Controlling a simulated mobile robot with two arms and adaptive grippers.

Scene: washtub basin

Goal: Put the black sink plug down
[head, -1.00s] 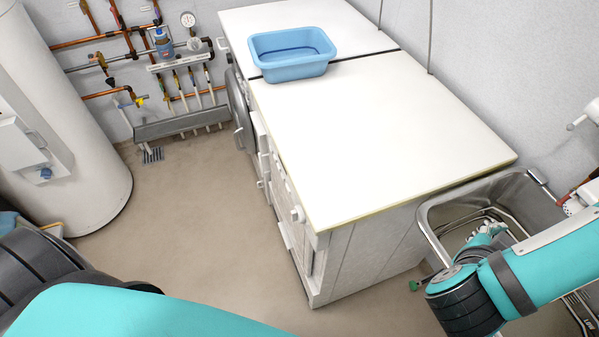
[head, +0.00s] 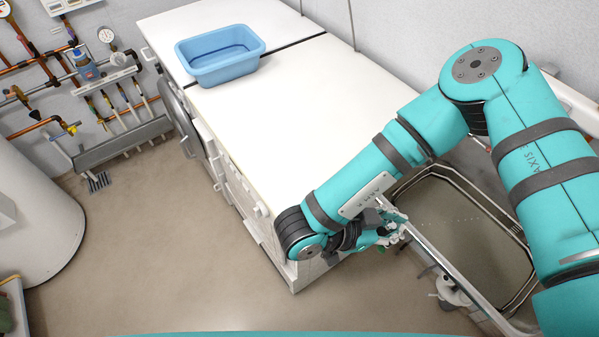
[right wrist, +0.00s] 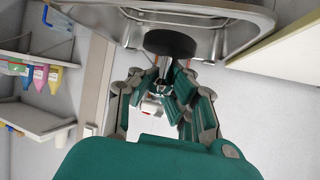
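The black sink plug (right wrist: 170,42) shows in the right wrist view as a dark round disc at the fingertips of my right gripper (right wrist: 160,75). The fingers close in on the small stem under the disc, and the plug is held up off any surface. In the head view my right gripper (head: 392,228) is between the white counter's near end and the steel sink basin (head: 462,228), at the basin's left rim. I cannot pick out the plug there. The basin looks empty. My left gripper is not in view.
The white countertop (head: 270,110) is mostly clear, with a blue tub (head: 220,55) at its far end. The floor (head: 150,250) left of it is open. Pipes and a white tank (head: 35,220) stand at the left. A shelf with bottles (right wrist: 38,75) shows in the right wrist view.

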